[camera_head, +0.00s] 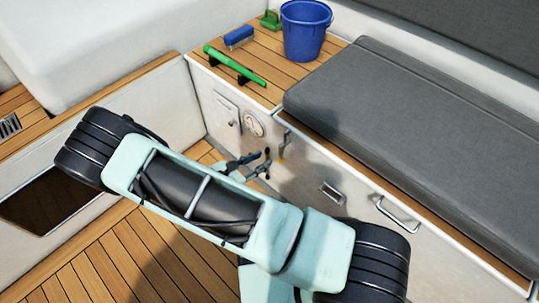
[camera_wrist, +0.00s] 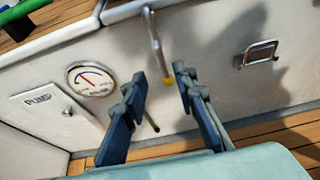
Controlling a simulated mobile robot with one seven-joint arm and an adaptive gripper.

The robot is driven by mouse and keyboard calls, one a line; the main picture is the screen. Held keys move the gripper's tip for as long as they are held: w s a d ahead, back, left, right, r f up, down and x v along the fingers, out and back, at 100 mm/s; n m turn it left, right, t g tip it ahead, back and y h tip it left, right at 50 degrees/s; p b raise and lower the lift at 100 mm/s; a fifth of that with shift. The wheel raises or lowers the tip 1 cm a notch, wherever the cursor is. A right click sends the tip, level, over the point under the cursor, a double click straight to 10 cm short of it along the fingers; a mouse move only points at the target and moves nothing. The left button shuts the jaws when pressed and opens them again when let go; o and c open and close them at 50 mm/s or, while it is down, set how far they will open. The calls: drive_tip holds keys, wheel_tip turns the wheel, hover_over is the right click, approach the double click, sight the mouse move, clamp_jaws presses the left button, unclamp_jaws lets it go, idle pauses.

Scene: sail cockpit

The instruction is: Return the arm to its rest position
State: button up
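My gripper (camera_head: 258,164) hangs in front of the white locker wall (camera_head: 310,165) in the head view, below the slatted seat. In the wrist view my gripper (camera_wrist: 163,82) has its two dark blue fingers spread apart with nothing held between them. Just beyond the fingertips a metal lever (camera_wrist: 154,40) with a yellow tip hangs on the wall. It also shows in the head view (camera_head: 285,143). The lever looks apart from the fingers. A thin dark rod shows between the fingers lower down; I cannot tell what it belongs to.
A blue bucket (camera_head: 305,32), blue brush (camera_head: 239,37) and green bar (camera_head: 234,66) are on the seat. A grey cushion (camera_head: 410,120) lies right.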

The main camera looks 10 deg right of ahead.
drive_tip(key=shift+v, duration=1.05)
